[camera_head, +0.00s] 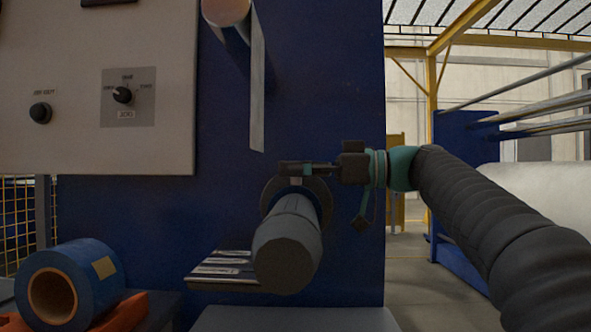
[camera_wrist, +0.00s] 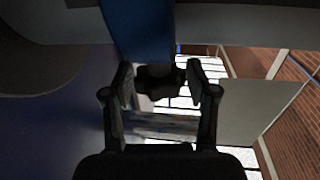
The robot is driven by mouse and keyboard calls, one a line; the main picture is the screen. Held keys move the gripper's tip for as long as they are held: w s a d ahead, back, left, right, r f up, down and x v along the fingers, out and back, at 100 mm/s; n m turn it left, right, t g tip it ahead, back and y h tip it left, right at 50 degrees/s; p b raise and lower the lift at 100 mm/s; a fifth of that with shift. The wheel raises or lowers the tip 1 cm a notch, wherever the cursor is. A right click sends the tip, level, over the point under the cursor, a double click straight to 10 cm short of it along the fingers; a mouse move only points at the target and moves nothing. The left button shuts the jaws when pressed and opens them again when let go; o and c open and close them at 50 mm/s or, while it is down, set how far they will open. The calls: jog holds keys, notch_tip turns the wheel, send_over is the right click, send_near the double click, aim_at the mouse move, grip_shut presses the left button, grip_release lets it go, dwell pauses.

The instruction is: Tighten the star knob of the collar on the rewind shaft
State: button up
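The rewind shaft (camera_head: 287,245) is a thick grey cylinder that juts toward me from the blue machine panel. The collar (camera_head: 322,196) is a dark ring around the shaft near the panel. My gripper (camera_head: 292,169) is at the top of the collar, reaching in from the right. In the wrist view the dark lobed star knob (camera_wrist: 160,78) lies between the two fingertips of my gripper (camera_wrist: 160,73). In the head view the gripper mostly hides the knob.
A second roller (camera_head: 227,10) with a hanging strip (camera_head: 257,85) is above. A control panel (camera_head: 75,85) is at the left. A blue roll (camera_head: 93,275) sits at lower left. A small shelf with labels (camera_head: 225,268) is left of the shaft. Open floor lies right.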

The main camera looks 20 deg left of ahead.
jog(key=c, duration=0.6)
jog(key=t+b, duration=0.1)
jog(key=m+t+b, duration=0.1)
jog(key=shift+s+f+b, duration=0.1)
jog(key=shift+f+b, duration=0.15)
jog(key=shift+b, duration=0.15)
jog(key=shift+r+m+t+b, duration=0.2)
jog(key=shift+m+t+b, duration=0.5)
jog(key=shift+m+t, duration=0.45)
jog(key=o, duration=1.1)
jog(key=shift+o, duration=0.2)
